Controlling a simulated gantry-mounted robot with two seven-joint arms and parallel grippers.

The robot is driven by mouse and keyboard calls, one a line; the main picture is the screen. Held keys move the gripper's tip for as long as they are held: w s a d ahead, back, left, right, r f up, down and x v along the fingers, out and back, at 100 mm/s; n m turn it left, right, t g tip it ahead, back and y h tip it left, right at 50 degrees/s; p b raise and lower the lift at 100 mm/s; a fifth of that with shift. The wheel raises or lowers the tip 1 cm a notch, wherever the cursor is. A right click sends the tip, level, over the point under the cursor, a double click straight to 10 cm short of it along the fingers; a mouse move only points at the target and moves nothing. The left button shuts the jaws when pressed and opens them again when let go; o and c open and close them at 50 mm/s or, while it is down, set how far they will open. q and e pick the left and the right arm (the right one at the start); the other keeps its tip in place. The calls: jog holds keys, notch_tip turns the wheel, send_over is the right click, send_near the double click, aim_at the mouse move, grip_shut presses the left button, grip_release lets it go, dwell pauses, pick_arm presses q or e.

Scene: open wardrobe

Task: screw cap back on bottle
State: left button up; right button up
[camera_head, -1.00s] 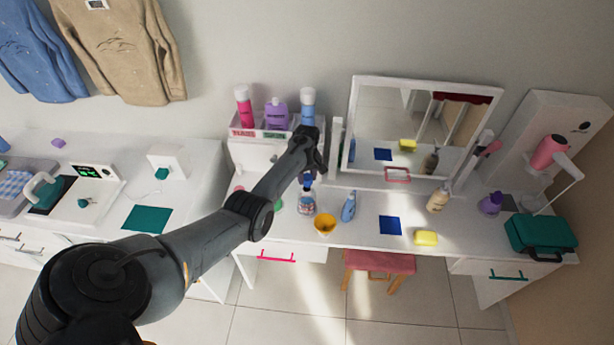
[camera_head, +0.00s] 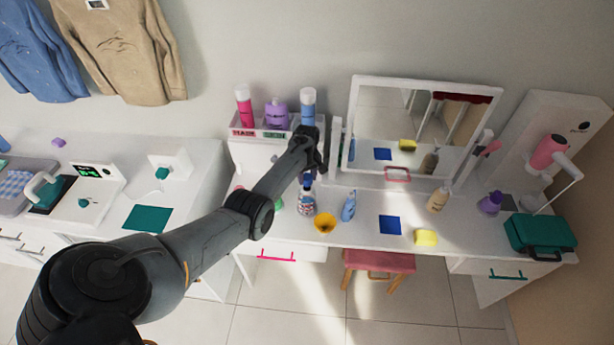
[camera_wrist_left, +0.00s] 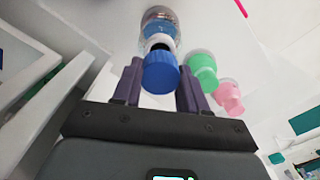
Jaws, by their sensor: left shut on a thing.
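A clear bottle (camera_head: 307,205) with blue and reddish colours stands upright on the white dressing table, beside the yellow cup. My left gripper (camera_head: 309,176) is above it, pointing down, with its fingers partly hidden by my arm. In the left wrist view, a blue cap (camera_wrist_left: 160,76) sits between the two dark fingers of my left gripper (camera_wrist_left: 158,70), which is shut on it. The bottle (camera_wrist_left: 159,22) shows just beyond the cap, its white neck close to the cap's edge. I cannot tell whether cap and neck touch. My right gripper is not in view.
A yellow cup (camera_head: 325,223) and a blue spray bottle (camera_head: 349,206) stand close to the right. Green (camera_wrist_left: 203,70) and pink (camera_wrist_left: 229,96) containers stand near the cap in the wrist view. A shelf (camera_head: 246,139) with several bottles and a mirror (camera_head: 410,135) are behind.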

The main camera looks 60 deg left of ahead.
aim_at(307, 177)
pick_arm(q)
jog(key=shift+f+b, duration=0.45)
jog(key=shift+f, duration=0.15)
jog(key=shift+f+b, duration=0.75)
jog(key=shift+f, duration=0.2)
jog(key=o, duration=1.2)
jog(key=shift+o, duration=0.2)
jog(key=shift+r, duration=0.1)
jog(key=shift+r, duration=0.3)
notch_tip(307, 177, up, 9)
jog(key=shift+f+p, duration=0.2)
jog(key=shift+p, duration=0.65)
jog(key=shift+r, duration=0.75)
